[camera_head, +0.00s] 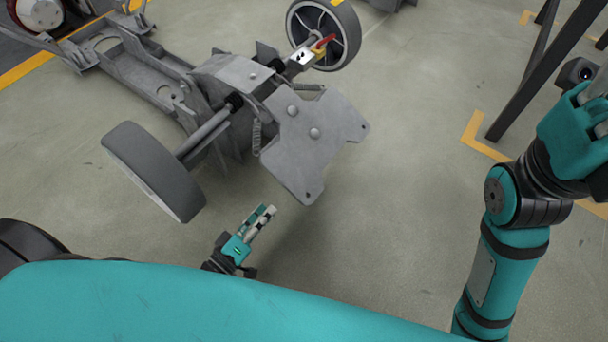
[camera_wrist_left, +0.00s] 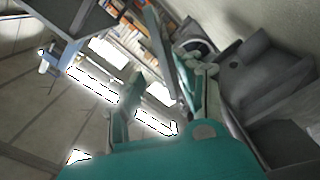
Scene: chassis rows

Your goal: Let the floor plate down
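The floor plate (camera_head: 315,138) is a grey notched metal sheet at the near end of a chassis (camera_head: 160,85). It looks raised above the floor, with springs beside it; its exact tilt is hard to tell. My left gripper (camera_head: 268,211) is below and left of the plate's near corner in the head view, apart from it. In the left wrist view its two fingers (camera_wrist_left: 150,78) stand apart with nothing held between them. My right gripper (camera_head: 590,105) is at the right edge, partly cut off, far from the plate; its fingers cannot be made out.
A wheel (camera_head: 155,170) stands left of the plate, another (camera_head: 325,32) behind it. Dark posts (camera_head: 535,75) rise at the upper right. The floor right of the plate is clear.

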